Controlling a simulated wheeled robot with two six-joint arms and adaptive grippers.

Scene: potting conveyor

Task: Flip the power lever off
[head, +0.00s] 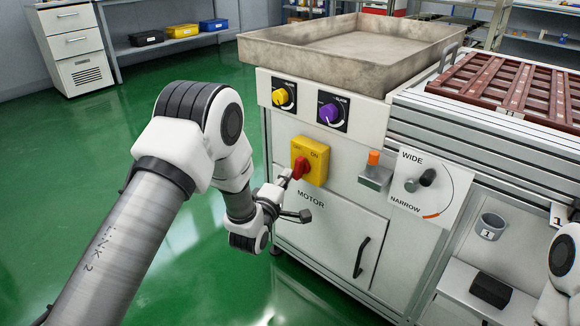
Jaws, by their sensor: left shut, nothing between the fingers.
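The yellow motor switch box (312,158) is on the front of the white machine cabinet, above the word MOTOR. It has ON lettering at its upper right and a red lever (300,168) on its left part. My left gripper (286,177) is shut and empty. Its tip is just left of and slightly below the red lever; I cannot tell whether they touch. My right gripper is out of view; only part of my right arm shows at the right edge.
A yellow knob (282,97) and a purple knob (329,113) sit above the switch. To its right are an orange button (374,157) and a WIDE/NARROW dial (427,178). A cabinet door handle (361,257) projects below. Green floor (60,180) is open at left.

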